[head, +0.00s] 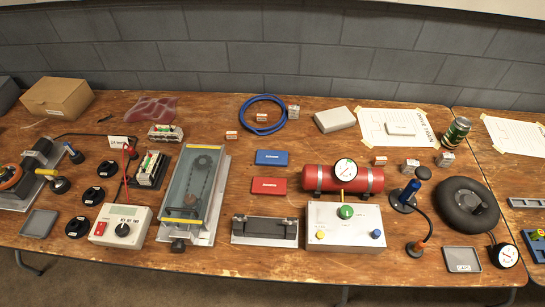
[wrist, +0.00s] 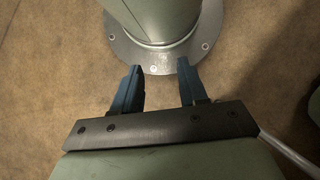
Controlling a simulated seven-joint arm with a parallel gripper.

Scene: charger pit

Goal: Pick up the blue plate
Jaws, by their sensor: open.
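The blue plate (head: 272,158) is a small flat rectangle lying on the wooden table near its middle, with faint lettering on it. A similar red plate (head: 269,186) lies just in front of it, apart from it. My gripper (wrist: 157,88) shows only in the wrist view, with its two blue fingers spread and nothing between them. It points at a brown floor and a round metal base flange of mine, away from the table. The blue plate is not in the wrist view.
A red cylinder with a gauge (head: 343,180) stands right of the plates, and a glass-topped metal unit (head: 194,190) stands left. A dark grey holder (head: 265,229) is in front. A blue hose ring (head: 262,114) lies behind. Bare wood surrounds the blue plate.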

